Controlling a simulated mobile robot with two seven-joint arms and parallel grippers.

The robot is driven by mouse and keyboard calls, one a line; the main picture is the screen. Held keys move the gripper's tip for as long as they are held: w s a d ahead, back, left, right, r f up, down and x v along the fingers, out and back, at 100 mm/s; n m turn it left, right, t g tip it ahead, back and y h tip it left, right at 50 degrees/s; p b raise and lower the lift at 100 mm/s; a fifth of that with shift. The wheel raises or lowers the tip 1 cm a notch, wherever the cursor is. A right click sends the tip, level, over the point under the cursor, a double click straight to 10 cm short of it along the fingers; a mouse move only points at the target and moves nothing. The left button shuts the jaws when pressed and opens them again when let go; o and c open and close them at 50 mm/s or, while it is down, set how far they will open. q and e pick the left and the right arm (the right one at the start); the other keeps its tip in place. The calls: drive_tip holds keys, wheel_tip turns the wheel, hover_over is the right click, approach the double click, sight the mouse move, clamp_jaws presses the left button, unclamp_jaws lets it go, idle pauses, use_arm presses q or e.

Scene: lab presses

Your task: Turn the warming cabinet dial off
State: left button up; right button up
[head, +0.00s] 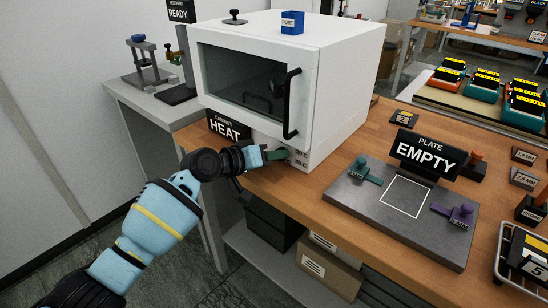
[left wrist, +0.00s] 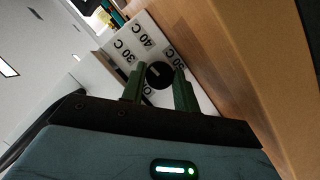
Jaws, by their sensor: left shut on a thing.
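The warming cabinet (head: 345,75) is a white box with a dark window and black handle, its door shut, at the back of the bench. My left gripper (head: 284,154) is at the panel below the door, and its fingers hide the dial in the head view. In the left wrist view the black round dial (left wrist: 159,75) sits between the two green fingers of my left gripper (left wrist: 158,72), which are shut on it. Labels 30 C, 40 C and a partly covered 50 C surround it. Which mark it points to cannot be told. My right gripper is out of view.
A sign (head: 226,127) reading CABINET HEAT stands left of my gripper. A dark plate (head: 345,200) with an EMPTY sign (head: 428,154) lies to the right on the wooden bench. A blue PORT block (head: 292,22) sits on the cabinet. Boxes (head: 330,262) are below the bench.

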use_arm(q)
drive_tip(key=o, duration=1)
drive_tip(key=shift+c, duration=0.2)
drive_tip(key=v, duration=0.8)
drive_tip(key=shift+p, duration=0.35)
drive_tip(key=shift+d, duration=0.15)
